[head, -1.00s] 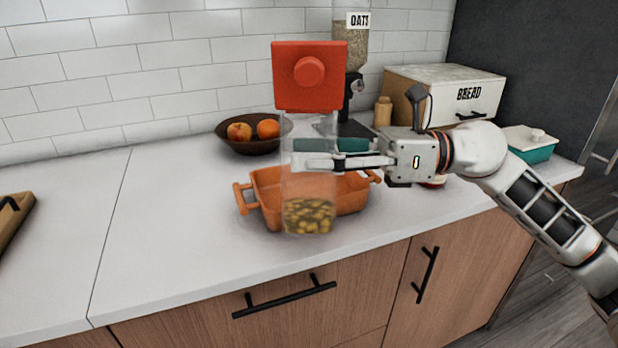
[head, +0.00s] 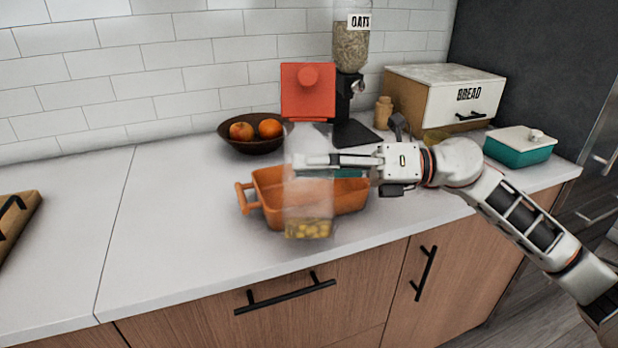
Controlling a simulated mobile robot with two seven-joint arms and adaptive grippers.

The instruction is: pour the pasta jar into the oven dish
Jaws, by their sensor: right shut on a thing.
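The pasta jar (head: 309,205) is a tall clear container with yellowish pasta at its bottom. A red square lid (head: 308,92) with a round knob shows at its top end. My right gripper (head: 318,160) reaches in from the right and is shut on the jar's clear body. The orange oven dish (head: 266,200) stands on the counter with a handle at its left end. The jar overlaps the dish in the picture and hides its middle. I cannot tell the gap between them. My left gripper is out of view.
A fruit bowl (head: 254,146) stands behind the dish. The oats dispenser (head: 351,50), bread box (head: 432,97) and teal butter dish (head: 520,150) stand at the back and right. A wooden board (head: 22,222) lies far left. The counter left of the dish is clear.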

